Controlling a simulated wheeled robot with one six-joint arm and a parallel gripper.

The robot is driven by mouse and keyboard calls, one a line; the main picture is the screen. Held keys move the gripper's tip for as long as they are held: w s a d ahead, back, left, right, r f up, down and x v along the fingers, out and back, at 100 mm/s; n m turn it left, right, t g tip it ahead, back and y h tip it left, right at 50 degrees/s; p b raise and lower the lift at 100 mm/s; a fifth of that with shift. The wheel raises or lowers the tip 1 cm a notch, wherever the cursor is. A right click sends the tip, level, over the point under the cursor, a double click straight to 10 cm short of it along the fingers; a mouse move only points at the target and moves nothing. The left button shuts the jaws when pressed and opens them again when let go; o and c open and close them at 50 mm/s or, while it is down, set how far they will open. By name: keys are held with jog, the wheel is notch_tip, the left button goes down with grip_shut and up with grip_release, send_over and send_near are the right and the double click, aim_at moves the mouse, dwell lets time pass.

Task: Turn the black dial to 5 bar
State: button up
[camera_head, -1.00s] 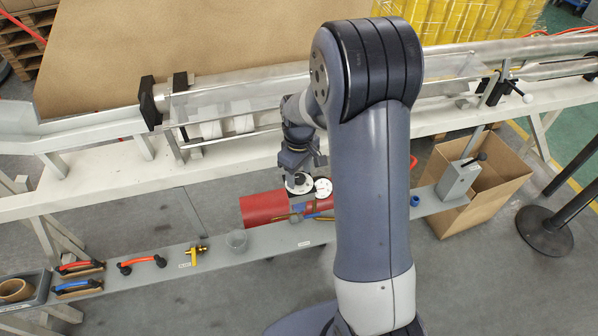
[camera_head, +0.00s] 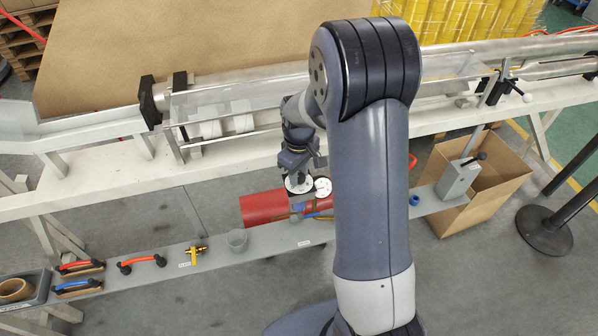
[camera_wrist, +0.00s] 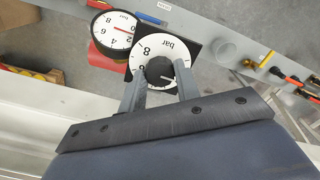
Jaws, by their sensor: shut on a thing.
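The black dial (camera_wrist: 158,69) is a round knob in the middle of a white scale ring marked "bar", with an 8 legible, in the wrist view. My gripper (camera_wrist: 160,76) is shut on the knob, one finger on each side. The value at which the dial points is too small to read surely. A white pressure gauge (camera_wrist: 113,30) with a red needle stands beside it. In the head view, my gripper (camera_head: 298,172) is above the white scale ring (camera_head: 298,185), and the gauge (camera_head: 323,187) is just right of it. The knob is hidden there.
A red cylinder (camera_head: 264,207) lies below the dial on a narrow grey bench (camera_head: 275,243). A grey cup (camera_head: 237,240), a brass fitting (camera_head: 197,251) and colored-handled tools (camera_head: 142,263) are to the left. A cardboard box (camera_head: 475,200) stands at right. The white machine frame (camera_head: 240,158) runs behind.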

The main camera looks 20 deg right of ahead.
jog(key=m+b, duration=0.1)
jog(key=m, duration=1)
jog(key=shift+m+b, duration=0.4)
jog(key=m, duration=1.1)
jog(key=shift+m+b, duration=0.3)
jog(key=shift+b, duration=0.1)
jog(key=o, duration=1)
jog(key=shift+c, duration=0.2)
jog(key=shift+r, duration=0.1)
